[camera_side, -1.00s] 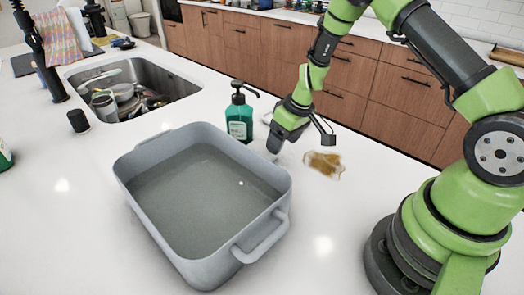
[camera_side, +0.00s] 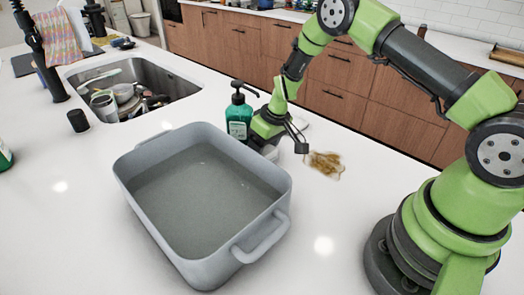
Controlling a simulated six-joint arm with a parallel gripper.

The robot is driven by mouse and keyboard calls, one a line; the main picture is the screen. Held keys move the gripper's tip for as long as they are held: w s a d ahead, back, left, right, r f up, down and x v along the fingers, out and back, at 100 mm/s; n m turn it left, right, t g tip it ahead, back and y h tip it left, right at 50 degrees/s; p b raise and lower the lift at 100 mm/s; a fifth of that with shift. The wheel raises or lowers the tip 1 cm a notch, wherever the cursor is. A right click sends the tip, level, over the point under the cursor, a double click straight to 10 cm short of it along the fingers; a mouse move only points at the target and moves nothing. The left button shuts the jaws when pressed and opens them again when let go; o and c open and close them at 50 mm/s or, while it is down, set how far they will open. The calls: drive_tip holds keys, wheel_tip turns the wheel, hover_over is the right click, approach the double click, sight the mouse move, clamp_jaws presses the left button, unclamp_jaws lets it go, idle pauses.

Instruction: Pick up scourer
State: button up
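I cannot clearly make out a scourer in the side view. My gripper (camera_side: 271,153) is low over the white counter, between the green soap bottle and the brown patch, close to the grey basin's far right rim.
A grey basin (camera_side: 280,196) with a handle stands in front of my gripper. A green soap bottle (camera_side: 238,118) with a black pump is close on its left. A brown smear (camera_side: 326,163) lies to its right. The sink (camera_side: 175,88) at upper left holds dishes.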

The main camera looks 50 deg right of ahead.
drive_tip(key=c, duration=0.4)
drive_tip(key=shift+d, duration=0.1)
drive_tip(key=shift+d+r, duration=0.45)
drive_tip(key=shift+r, duration=0.05)
drive_tip(key=d+r, duration=0.2)
drive_tip(key=d, duration=0.2)
drive_tip(key=d+r, duration=0.2)
drive_tip(key=d, duration=0.2)
drive_tip(key=d+r, duration=0.3)
drive_tip(key=d, duration=0.2)
drive_tip(key=shift+o, duration=1.1)
drive_tip(key=shift+c, duration=0.5)
